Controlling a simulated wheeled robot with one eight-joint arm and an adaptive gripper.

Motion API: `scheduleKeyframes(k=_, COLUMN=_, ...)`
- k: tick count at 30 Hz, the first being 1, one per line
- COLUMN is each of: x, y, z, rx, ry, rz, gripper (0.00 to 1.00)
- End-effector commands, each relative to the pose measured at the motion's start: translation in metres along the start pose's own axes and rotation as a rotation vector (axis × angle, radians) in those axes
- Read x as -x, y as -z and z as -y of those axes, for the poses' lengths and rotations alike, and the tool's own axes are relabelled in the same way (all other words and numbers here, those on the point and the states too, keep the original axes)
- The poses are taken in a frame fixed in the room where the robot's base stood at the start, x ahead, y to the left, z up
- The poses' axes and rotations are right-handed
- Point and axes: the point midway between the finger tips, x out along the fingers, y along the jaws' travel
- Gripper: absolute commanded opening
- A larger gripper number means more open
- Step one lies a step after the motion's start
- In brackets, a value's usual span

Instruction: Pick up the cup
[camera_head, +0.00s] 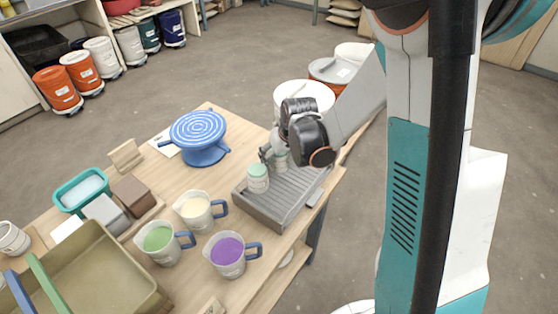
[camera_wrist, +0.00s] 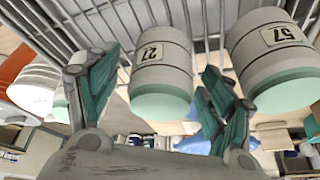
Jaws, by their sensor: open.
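A pale grey cup with a mint-green band and the label 27 (camera_wrist: 162,70) stands between the spread fingers of my gripper (camera_wrist: 160,68) in the wrist view, where the picture looks inverted. The fingers are open, and contact with the cup cannot be told. A similar cup labelled 57 (camera_wrist: 272,60) is to the right, outside the fingers. In the head view, one mint-topped cup (camera_head: 257,178) stands on the grey slatted rack (camera_head: 262,208). My gripper (camera_head: 272,154) is low behind it, around another cup that is partly hidden by my wrist.
Jugs of green (camera_head: 160,243), cream (camera_head: 196,211) and purple (camera_head: 229,254) liquid stand left and in front of the rack. A blue turntable (camera_head: 200,138) is behind left. An olive tray (camera_head: 88,277) fills the near left. White buckets (camera_head: 303,97) stand beyond the table.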

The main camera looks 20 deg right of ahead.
Motion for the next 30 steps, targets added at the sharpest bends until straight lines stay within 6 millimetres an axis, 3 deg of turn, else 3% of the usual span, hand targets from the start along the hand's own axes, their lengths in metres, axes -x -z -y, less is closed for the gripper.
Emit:
scheduleKeyframes(k=8, x=-0.003, y=0.000, z=0.000, rx=0.000, ry=0.000, rz=0.000, gripper=0.74)
scheduleKeyframes(k=11, x=-0.003, y=0.000, z=0.000, rx=0.000, ry=0.000, rz=0.000, gripper=0.56)
scheduleKeyframes(k=15, x=-0.003, y=0.000, z=0.000, rx=0.001, ry=0.000, rz=0.000, gripper=0.25)
scheduleKeyframes(k=16, x=-0.003, y=0.000, z=0.000, rx=0.001, ry=0.000, rz=0.000, gripper=0.22)
scheduleKeyframes(k=30, x=0.006, y=0.004, z=0.001, rx=0.001, ry=0.000, rz=0.000, gripper=0.22)
